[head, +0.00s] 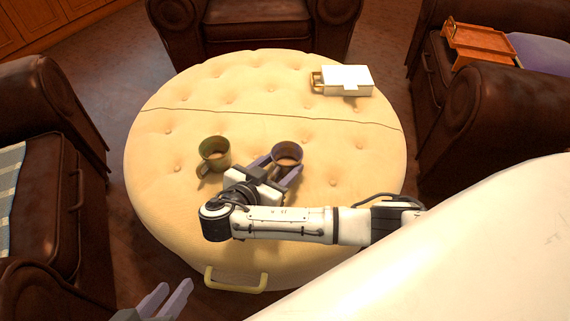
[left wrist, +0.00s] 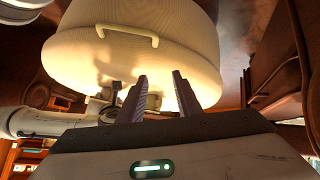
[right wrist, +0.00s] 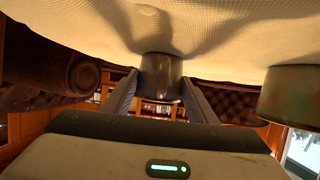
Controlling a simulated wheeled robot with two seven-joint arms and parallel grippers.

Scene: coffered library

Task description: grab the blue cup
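Two cups stand on the cream tufted ottoman (head: 165,199). The right one (head: 287,158) looks dark grey-brown in the warm light, and I cannot make out a clear blue. It also shows in the right wrist view (right wrist: 160,82). The left cup (head: 214,157) is olive green with a handle; it also shows in the right wrist view (right wrist: 290,96). My right gripper (head: 284,164) is open, its fingers on either side of the right cup's near part. Whether they touch it is unclear. My left gripper (head: 174,287) is open and empty, off the ottoman's near edge.
A white box with a tan handle (head: 347,80) lies at the ottoman's far right. A yellow handle (head: 236,282) sticks out at the near side. Brown leather armchairs (head: 45,150) surround it. A wooden tray (head: 480,42) rests on the right chair. The ottoman's far left is clear.

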